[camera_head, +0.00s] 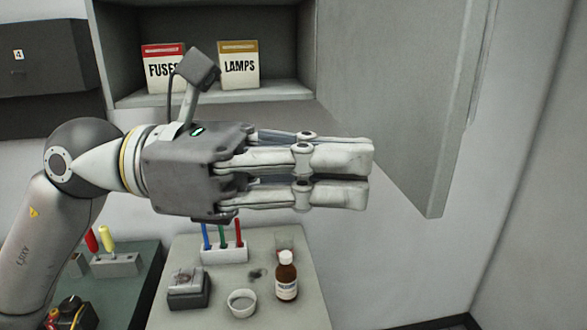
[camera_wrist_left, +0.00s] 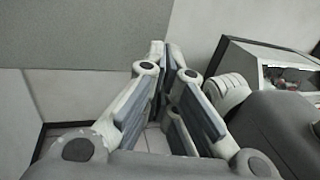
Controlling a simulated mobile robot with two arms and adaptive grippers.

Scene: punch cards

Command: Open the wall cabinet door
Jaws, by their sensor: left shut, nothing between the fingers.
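The wall cabinet (camera_head: 305,50) is grey, with its inside and shelf showing at the top of the head view. Its grey door (camera_head: 395,100) stands swung open, hinged on the right side and sticking out toward me. My left gripper (camera_head: 370,174) is in front of and below the cabinet, fingers pointing right. Its fingers are closed together with nothing between them. The fingertips overlap the door's lower left edge in the picture; I cannot tell whether they touch. In the wrist view the fingers (camera_wrist_left: 172,60) also show, beside a large grey panel. My right gripper is not in view.
A FUSES box (camera_head: 160,72) and a LAMPS box (camera_head: 238,66) stand on the cabinet shelf. Below, a table (camera_head: 210,305) holds a brown bottle (camera_head: 286,278), a white cup (camera_head: 242,303) and a rack of coloured tools (camera_head: 224,252). A dark box (camera_head: 45,60) hangs at the left.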

